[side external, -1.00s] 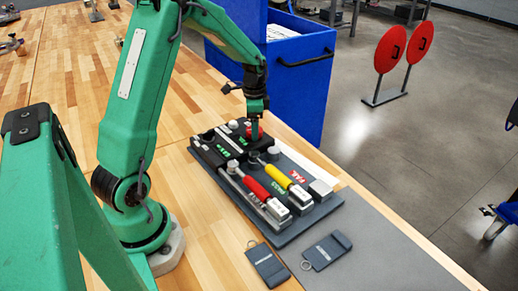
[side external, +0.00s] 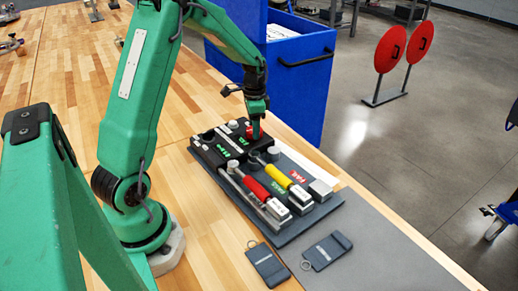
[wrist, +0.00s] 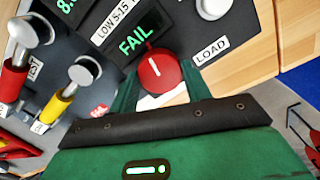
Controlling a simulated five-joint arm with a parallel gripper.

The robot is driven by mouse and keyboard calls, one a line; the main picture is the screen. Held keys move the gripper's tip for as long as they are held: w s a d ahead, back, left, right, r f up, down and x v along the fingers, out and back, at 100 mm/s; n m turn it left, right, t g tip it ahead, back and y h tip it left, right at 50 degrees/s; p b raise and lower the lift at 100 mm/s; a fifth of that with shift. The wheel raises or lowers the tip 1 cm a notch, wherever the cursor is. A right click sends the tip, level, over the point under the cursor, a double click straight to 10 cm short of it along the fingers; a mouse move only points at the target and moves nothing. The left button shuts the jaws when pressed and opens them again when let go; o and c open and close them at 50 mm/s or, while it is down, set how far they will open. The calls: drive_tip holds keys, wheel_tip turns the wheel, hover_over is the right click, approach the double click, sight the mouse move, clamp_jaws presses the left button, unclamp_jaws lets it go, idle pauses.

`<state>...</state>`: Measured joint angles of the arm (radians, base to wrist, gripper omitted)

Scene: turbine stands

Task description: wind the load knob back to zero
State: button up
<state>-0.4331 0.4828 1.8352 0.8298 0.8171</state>
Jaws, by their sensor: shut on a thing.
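The red load knob (wrist: 158,72) shows in the wrist view beside the LOAD label (wrist: 210,51), on the black tester. A short white line on its top points toward the upper left, roughly at the FAIL display. My gripper (wrist: 160,85) has its two green fingers on either side of the knob and is shut on it. The green display (wrist: 135,38) reads FAIL, next to a label that starts LOW 5-15. In the side external view my gripper (side external: 255,128) reaches down onto the knob, which it partly covers. The tester (side external: 215,148) sits at the far end of the dark board.
Two dark tags (side external: 266,264) (side external: 327,250) rest in front. A blue bin (side external: 290,85) stands beyond the bench edge.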

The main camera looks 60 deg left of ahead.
drive_tip(key=shift+n, duration=1.5)
drive_tip(key=o, duration=1)
drive_tip(key=shift+r, duration=0.15)
drive_tip(key=shift+r, duration=3.8)
